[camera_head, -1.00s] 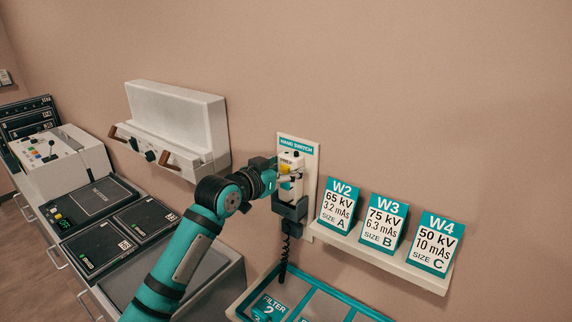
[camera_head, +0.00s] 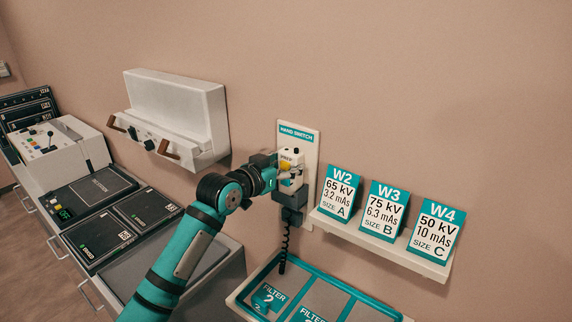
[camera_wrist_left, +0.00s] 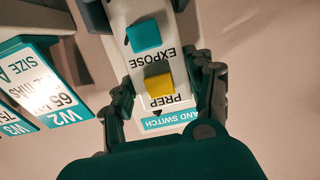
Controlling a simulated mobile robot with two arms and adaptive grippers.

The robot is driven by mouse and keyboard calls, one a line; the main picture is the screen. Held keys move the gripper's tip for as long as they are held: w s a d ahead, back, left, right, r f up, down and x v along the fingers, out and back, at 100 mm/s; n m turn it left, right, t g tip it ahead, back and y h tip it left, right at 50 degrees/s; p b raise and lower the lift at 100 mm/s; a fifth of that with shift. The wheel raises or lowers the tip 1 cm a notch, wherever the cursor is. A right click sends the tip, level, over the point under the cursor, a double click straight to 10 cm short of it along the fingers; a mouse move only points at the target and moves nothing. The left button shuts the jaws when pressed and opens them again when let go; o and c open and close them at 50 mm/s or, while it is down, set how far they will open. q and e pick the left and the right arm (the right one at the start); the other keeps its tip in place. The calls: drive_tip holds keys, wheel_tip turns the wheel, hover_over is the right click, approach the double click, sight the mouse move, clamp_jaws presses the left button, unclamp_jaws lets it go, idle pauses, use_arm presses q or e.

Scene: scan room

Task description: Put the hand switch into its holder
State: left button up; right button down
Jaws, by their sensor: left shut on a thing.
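The hand switch (camera_head: 291,158) is white with a yellow button and stands upright in front of the wall plate marked HAND SWITCH (camera_head: 297,134). The wrist view shows the hand switch (camera_wrist_left: 152,60) with its teal EXPOSE and yellow PREP buttons. My left gripper (camera_head: 284,172) is shut on it, one finger on each side. The dark holder (camera_head: 291,198) is on the plate directly under the switch. The switch's lower end meets the holder's top; how deep it sits cannot be told. A coiled cord (camera_head: 284,245) hangs below. My right gripper is not in view.
A shelf (camera_head: 385,242) with cards W2, W3 and W4 is close on the right. A teal-rimmed filter tray (camera_head: 335,283) lies below. A white wall unit (camera_head: 180,115) and a console counter (camera_head: 90,195) are on the left.

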use_arm(q)
drive_tip(key=shift+f, duration=0.15)
drive_tip(key=o, duration=1.4)
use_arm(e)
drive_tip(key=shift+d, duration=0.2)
use_arm(q)
drive_tip(key=shift+f, duration=0.1)
drive_tip(key=shift+s+a, duration=0.1)
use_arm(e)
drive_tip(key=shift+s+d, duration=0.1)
